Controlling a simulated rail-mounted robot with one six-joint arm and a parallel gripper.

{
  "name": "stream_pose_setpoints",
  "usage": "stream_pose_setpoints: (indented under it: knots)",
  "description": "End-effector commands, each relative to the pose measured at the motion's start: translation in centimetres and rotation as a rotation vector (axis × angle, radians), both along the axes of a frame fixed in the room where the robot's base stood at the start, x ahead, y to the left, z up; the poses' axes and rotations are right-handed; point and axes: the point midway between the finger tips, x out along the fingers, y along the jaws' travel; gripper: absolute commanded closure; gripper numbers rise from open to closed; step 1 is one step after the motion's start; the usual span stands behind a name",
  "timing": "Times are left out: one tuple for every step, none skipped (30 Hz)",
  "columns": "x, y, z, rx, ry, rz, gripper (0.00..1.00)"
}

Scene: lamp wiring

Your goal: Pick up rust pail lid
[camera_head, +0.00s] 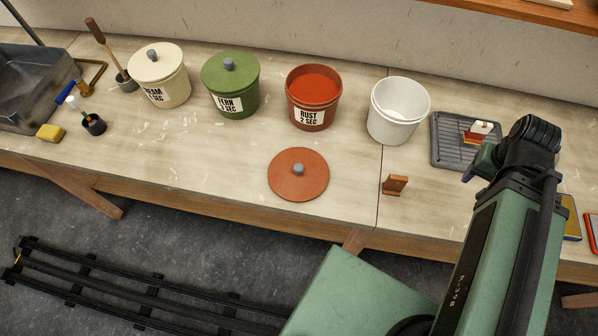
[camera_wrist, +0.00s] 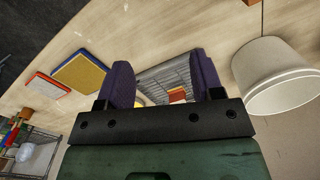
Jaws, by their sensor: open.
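My gripper (camera_head: 470,172) is in the air near the dark tray, well to the right of the lid. In the wrist view its two purple fingers (camera_wrist: 163,84) are apart with nothing held between them. The lid is not in the wrist view.
Lidded cream (camera_head: 159,76) and fern (camera_head: 231,84) pails stand left of the rust pail. An open white pail (camera_head: 398,110) stands right. A small brown block (camera_head: 395,185) sits right of the lid. The ribbed tray (camera_head: 452,148) holds small pieces. Bare bench surrounds the lid.

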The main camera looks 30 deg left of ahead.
Motion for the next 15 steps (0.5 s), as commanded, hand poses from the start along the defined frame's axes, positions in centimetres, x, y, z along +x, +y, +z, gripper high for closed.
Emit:
stream_pose_setpoints:
  knots:
    - [0.0, 0.1, -0.1, 0.000, 0.000, 0.004, 0.39]
    - [0.0, 0.5, -0.2, 0.000, 0.000, 0.012, 0.39]
    - [0.0, 1.3, -0.5, 0.000, 0.000, 0.032, 0.39]
    - [0.0, 2.3, -0.7, 0.000, 0.000, 0.056, 0.39]
    - [-0.1, 3.6, -1.1, 0.000, 0.000, 0.088, 0.39]
    - [-0.1, 5.9, -1.7, 0.000, 0.000, 0.144, 0.39]
    - [-0.1, 8.0, -2.2, 0.000, 0.000, 0.194, 0.39]
    - [-0.2, 10.4, -2.8, 0.000, 0.000, 0.251, 0.39]
    - [-0.4, 14.0, -3.6, 0.000, 0.000, 0.332, 0.39]
    - [-0.8, 16.8, -4.1, 0.000, 0.000, 0.390, 0.39]
    - [-1.3, 19.6, -4.7, 0.000, 0.000, 0.445, 0.39]
    - [-2.3, 23.3, -5.3, 0.000, 0.000, 0.509, 0.39]
    - [-3.2, 26.0, -5.8, 0.000, 0.000, 0.552, 0.39]
    - [-4.2, 28.6, -6.2, 0.000, 0.000, 0.589, 0.39]
    - [-5.7, 31.7, -6.7, 0.000, 0.000, 0.632, 0.39]
